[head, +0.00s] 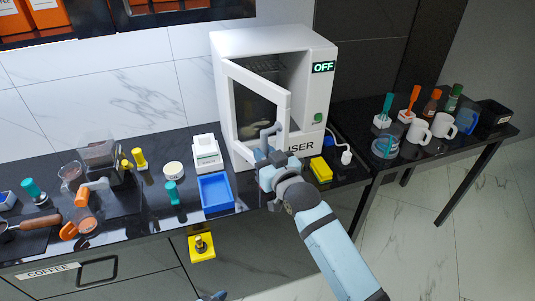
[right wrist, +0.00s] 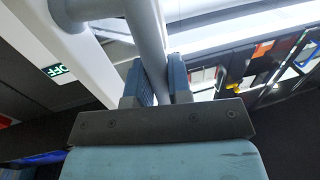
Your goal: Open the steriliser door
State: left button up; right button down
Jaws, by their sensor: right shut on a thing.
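The white steriliser (head: 325,90) stands at the back of the black counter, with a lit OFF display (head: 323,67) and a green knob. Its framed door (head: 243,150) is ajar, swung out from the left side, and the dark inside with a rack shows past its right edge. My right gripper (head: 268,155) is at the lower right of the door, shut on the grey door handle (head: 271,130). In the right wrist view the handle bar (right wrist: 148,40) runs between the two blue fingers. A small blue piece at the bottom edge looks like my left gripper; its jaws are unclear.
A blue tray (head: 231,204), a white box (head: 206,152) and a teal-topped item (head: 172,192) stand left of the door. Mugs (head: 418,132) stand on the right table.

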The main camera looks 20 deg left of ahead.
jog(key=shift+r, duration=0.1)
dwell(0.4)
jog(key=c, duration=1.1)
grip_release()
jog(key=b+v, duration=0.2)
jog(key=v, duration=1.1)
jog(key=shift+s+d, duration=0.25)
jog(key=shift+s, duration=0.1)
